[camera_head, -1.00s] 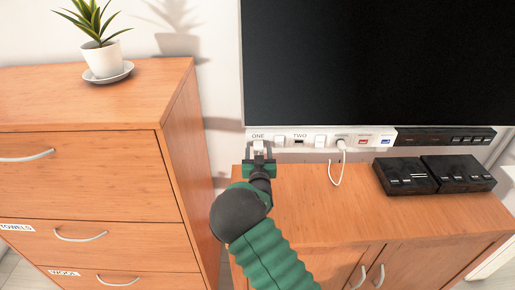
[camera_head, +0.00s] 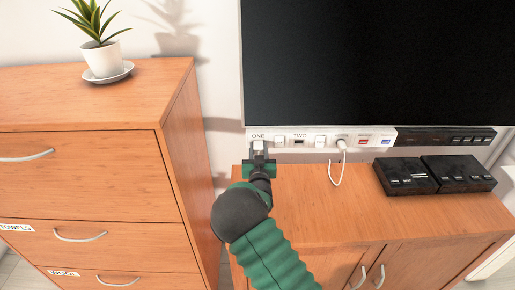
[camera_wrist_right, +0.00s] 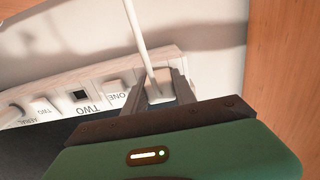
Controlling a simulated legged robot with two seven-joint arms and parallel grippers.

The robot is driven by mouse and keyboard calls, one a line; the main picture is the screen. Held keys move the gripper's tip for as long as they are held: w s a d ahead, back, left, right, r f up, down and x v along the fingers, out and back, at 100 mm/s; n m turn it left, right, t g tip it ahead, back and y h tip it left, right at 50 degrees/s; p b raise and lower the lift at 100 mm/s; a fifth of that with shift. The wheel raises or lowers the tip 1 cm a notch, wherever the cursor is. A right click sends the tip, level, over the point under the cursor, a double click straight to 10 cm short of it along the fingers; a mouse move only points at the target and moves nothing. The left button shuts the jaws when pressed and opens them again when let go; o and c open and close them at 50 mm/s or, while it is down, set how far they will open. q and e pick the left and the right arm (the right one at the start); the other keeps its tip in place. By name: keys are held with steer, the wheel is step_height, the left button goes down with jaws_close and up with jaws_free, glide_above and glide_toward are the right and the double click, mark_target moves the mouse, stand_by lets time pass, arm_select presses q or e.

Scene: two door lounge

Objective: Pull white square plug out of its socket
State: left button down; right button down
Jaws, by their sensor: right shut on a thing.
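The white square plug (camera_wrist_right: 160,90) is between the two fingers of my right gripper (camera_wrist_right: 162,95) in the right wrist view, with a thin white cord running up from it. In the head view my right gripper (camera_head: 258,157) is shut on the plug (camera_head: 258,146), just below the ONE label at the left end of the white socket strip (camera_head: 308,133). I cannot tell whether the plug is seated in its socket; the gripper partly hides it. My left gripper is not in view.
A round white plug (camera_head: 341,144) with a hanging cord sits further right on the strip. A black screen (camera_head: 375,60) is above. Black boxes (camera_head: 435,175) stand on the wooden cabinet (camera_head: 330,220). A tall drawer unit (camera_head: 90,180) with a potted plant (camera_head: 102,55) is at left.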

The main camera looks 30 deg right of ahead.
mark_target(258, 152)
steer(key=shift+s, duration=0.1)
steer(key=shift+s+a, duration=0.2)
steer(key=shift+s, duration=0.1)
steer(key=shift+s+a, duration=0.45)
steer(key=shift+s, duration=0.15)
steer(key=shift+p+v, duration=0.45)
steer(key=shift+v, duration=1.35)
steer(key=shift+s, duration=0.1)
